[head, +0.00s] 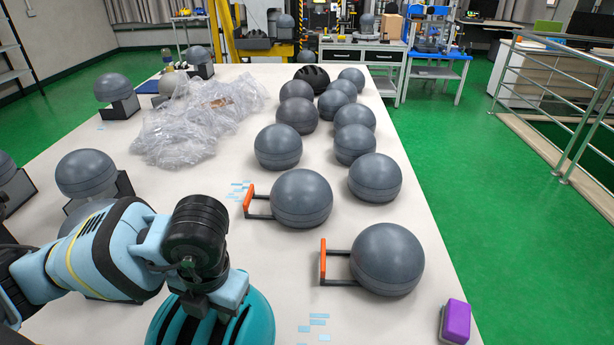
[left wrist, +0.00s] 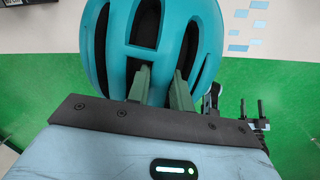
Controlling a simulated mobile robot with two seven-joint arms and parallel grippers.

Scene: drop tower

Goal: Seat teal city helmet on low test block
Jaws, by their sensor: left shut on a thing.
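The teal helmet (head: 262,322) is at the bottom edge of the head view, partly cut off and partly hidden by my left arm. In the left wrist view the helmet (left wrist: 195,35) shows as a teal shell with dark vents. My left gripper (left wrist: 162,85) is shut on it, with its greenish fingers at the vents near the rim. Grey dome-shaped blocks stand on the table, including a near one (head: 388,260) and another (head: 302,199), each with an orange-ended bar. I cannot tell which is the low test block. My right gripper is not in view.
A purple block (head: 456,321) lies near the table's right edge. Clear crumpled plastic (head: 195,120) covers the left middle of the white table (head: 220,170). Several grey domes on dark stands line the left side. A black helmet (head: 312,76) sits among the farther domes.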

